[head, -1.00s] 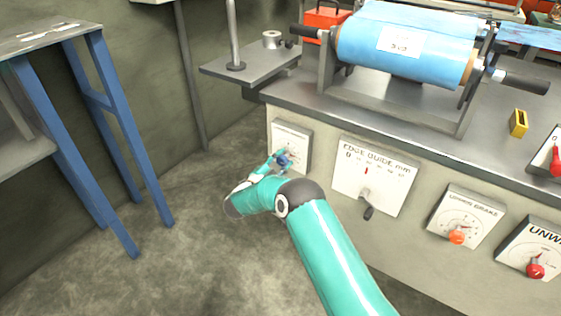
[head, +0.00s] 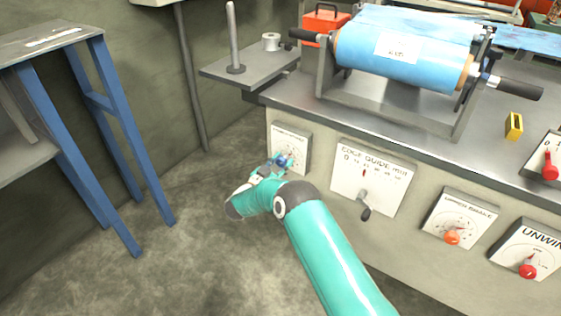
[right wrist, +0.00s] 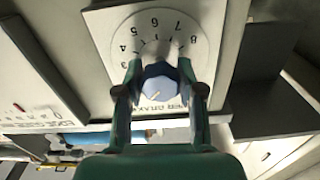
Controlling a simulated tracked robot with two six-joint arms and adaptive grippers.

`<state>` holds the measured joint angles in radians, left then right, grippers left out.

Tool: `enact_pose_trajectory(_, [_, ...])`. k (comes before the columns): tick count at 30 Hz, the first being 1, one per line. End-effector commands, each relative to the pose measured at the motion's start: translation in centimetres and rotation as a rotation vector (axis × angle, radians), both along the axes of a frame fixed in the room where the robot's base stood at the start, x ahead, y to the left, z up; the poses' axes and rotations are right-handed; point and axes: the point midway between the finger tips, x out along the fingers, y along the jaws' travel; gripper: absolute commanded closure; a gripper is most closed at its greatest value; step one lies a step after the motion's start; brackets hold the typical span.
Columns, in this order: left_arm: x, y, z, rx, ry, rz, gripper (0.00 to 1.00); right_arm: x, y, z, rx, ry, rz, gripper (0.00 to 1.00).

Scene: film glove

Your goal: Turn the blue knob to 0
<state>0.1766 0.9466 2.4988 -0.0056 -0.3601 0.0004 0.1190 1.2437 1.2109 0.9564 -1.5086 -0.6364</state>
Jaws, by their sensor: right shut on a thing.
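The blue knob (head: 286,160) sits on a white dial plate at the left end of the machine's front. My right gripper (head: 279,164) is at the knob, mostly seen from behind. In the right wrist view the knob (right wrist: 158,88) is between the two green fingers, and my right gripper (right wrist: 160,76) is shut on it. A pale line shows on the knob's face. The round dial (right wrist: 200,50) appears upside down, with 3 to 8 readable around it. The 0 mark and the exact setting cannot be made out. My left gripper is not in view.
The edge guide plate (head: 399,187) with a dark lever is just right of the dial. Orange (head: 453,237) and red (head: 528,271) knobs are farther right. A blue film roll (head: 400,62) is on the machine top. A blue-legged table (head: 115,150) stands left, with open floor between.

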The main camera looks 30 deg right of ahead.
Motion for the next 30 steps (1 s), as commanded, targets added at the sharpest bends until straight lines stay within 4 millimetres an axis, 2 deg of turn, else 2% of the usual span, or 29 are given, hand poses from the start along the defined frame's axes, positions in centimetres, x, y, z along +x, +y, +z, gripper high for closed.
enact_pose_trajectory(18, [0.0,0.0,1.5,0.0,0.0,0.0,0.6,-0.3,-0.3,-0.3,-0.209,0.524,-0.009,0.97])
enact_pose_trajectory(30, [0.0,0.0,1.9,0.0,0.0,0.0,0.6,-0.3,-0.3,-0.4,-0.28,0.697,-0.008,0.97])
